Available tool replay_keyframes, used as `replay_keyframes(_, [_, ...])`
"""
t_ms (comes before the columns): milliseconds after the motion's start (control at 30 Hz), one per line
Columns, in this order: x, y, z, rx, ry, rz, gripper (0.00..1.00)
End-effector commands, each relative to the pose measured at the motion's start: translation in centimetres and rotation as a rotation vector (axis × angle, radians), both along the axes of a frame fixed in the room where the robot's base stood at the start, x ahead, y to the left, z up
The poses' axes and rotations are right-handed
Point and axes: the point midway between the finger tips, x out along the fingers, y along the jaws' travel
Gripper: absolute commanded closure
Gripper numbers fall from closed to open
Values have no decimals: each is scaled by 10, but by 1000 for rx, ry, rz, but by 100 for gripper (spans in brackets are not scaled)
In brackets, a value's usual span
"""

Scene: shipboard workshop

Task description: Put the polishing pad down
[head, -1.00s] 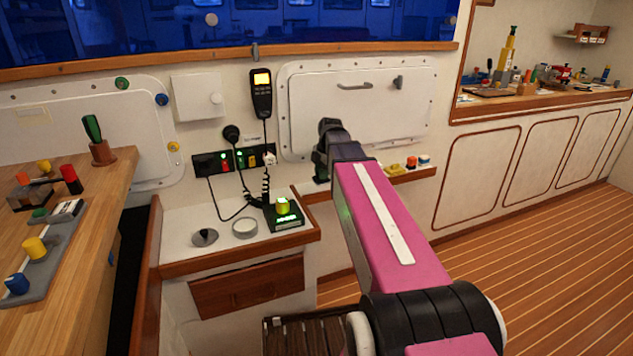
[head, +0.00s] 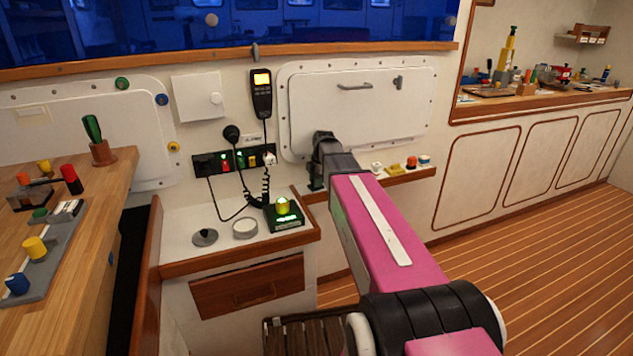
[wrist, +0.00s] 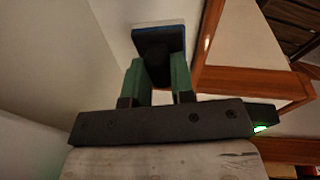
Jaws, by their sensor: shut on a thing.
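The polishing pad (wrist: 158,45) is a dark block with a pale, blue-edged face at its far end in the wrist view. My gripper (wrist: 155,80) is shut on it, with one green finger on each side. In the head view my gripper (head: 316,182) hangs at the end of my pink arm, just right of the white counter and near the left end of the narrow wooden ledge (head: 408,177). The pad cannot be made out in the head view. Whether it touches anything below cannot be told.
Several small items stand on the ledge's right part. A wooden bench (head: 95,230) with tools is at left.

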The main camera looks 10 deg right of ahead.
Motion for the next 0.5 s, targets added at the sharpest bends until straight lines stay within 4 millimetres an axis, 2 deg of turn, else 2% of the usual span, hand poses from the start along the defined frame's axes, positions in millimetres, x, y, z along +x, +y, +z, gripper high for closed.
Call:
replay_keyframes(33, [0, -1, -2, -3, 1, 0, 74])
replay_keyframes(100, [0, -1, -2, -3, 1, 0, 54])
replay_keyframes(500, [-2, -1, -8, -3, 8, 0, 54])
